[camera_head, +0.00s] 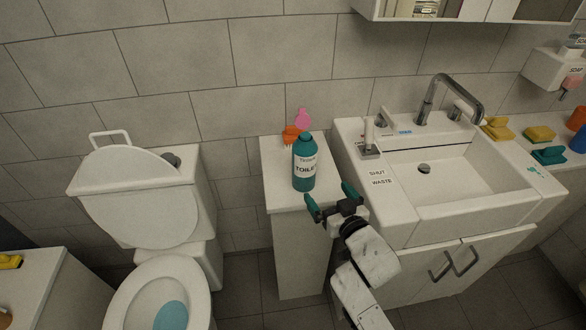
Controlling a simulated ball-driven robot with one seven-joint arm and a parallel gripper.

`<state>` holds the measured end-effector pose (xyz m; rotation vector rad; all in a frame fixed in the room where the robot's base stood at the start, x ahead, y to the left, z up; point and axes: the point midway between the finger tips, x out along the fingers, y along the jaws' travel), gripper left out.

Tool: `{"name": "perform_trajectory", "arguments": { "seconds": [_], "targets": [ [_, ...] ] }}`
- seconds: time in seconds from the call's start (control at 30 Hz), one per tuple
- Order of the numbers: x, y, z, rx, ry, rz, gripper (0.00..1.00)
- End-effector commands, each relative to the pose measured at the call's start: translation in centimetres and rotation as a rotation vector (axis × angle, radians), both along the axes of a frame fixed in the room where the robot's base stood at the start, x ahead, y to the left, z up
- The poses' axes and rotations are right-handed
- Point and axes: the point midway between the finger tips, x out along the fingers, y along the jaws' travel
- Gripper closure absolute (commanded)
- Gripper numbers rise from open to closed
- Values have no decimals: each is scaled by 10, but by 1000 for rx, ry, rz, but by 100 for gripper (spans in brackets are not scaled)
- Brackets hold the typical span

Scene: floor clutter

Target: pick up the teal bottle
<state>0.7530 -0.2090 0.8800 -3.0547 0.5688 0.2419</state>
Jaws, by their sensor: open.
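The teal bottle (304,164), with a white label reading "TOILET", stands upright on top of a narrow white cabinet (280,197) between the toilet and the sink. My gripper (331,197) is open, with teal fingertips, just in front of the bottle and a little to its lower right. The left fingertip appears close to the bottle's base. I cannot tell whether it touches. Nothing is seen between the fingers.
An orange brush (290,134) and a pink item (302,118) are behind the bottle. The toilet (140,200) is at left. The sink (440,170) with a tall faucet (450,95) is at right. Sponges (540,134) lie on the right counter.

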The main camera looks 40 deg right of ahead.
Motion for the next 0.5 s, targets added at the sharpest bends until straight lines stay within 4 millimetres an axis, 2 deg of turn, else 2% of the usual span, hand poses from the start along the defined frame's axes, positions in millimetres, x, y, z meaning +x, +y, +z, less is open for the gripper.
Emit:
{"name": "perform_trajectory", "arguments": {
  "seconds": [0.1,0.27,0.5],
  "targets": [
    [7,-3,5,-32,-95,23,0],
    [14,-3,13,-50,-148,42,0],
    [45,-14,15,-50,-151,42,0]
  ]
}}
